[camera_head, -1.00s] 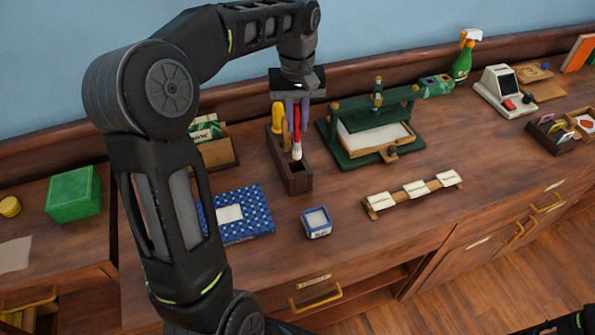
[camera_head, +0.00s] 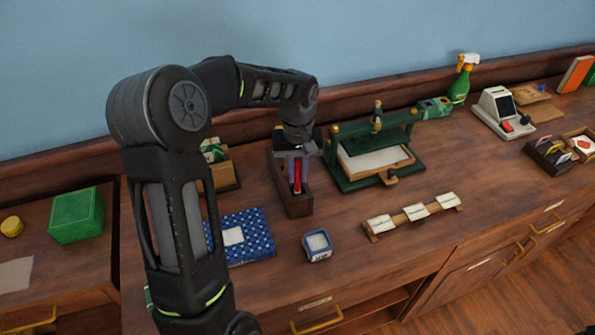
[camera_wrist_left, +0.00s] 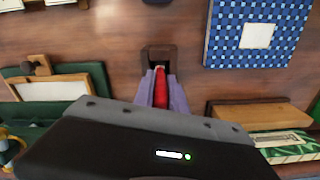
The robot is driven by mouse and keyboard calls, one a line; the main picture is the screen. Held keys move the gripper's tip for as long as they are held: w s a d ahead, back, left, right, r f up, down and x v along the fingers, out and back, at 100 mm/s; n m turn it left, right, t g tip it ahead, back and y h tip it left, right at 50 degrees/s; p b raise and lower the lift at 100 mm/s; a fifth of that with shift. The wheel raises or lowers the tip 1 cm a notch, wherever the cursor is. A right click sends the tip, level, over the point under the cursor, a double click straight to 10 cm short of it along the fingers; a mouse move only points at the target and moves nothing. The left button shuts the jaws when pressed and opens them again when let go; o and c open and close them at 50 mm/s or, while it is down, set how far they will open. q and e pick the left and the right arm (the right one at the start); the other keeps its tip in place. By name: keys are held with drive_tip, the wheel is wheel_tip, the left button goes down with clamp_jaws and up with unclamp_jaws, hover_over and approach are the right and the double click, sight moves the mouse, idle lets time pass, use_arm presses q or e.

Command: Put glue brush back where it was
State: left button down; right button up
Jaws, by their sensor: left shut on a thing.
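My left gripper (camera_head: 298,168) is low over the narrow wooden holder (camera_head: 297,205) on the counter. The brush's lower end is down inside the holder and hidden. In the left wrist view the red handle (camera_wrist_left: 160,92) sits between the two purple fingers, and the holder's end (camera_wrist_left: 158,55) shows just beyond them. The back of the holder and what it contains there are hidden by the gripper. My right gripper is not in view.
A green press (camera_head: 345,183) stands close to the right of the holder. A wooden box with green packets (camera_head: 222,175) is to the left. A blue patterned book (camera_head: 250,250) and a small blue box (camera_head: 317,246) lie in front. Bare counter lies between the small box and the label rack (camera_head: 413,213).

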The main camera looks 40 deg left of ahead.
use_arm(q)
drive_tip(key=shift+f, duration=0.2)
drive_tip(key=c, duration=1.8)
unclamp_jaws()
drive_tip(key=shift+f, duration=0.1)
drive_tip(key=o, duration=0.4)
drive_tip(key=shift+o, duration=0.2)
wheel_tip(320, 180, up, 12)
drive_tip(key=shift+r+b, duration=0.25)
drive_tip(key=shift+b, duration=0.35)
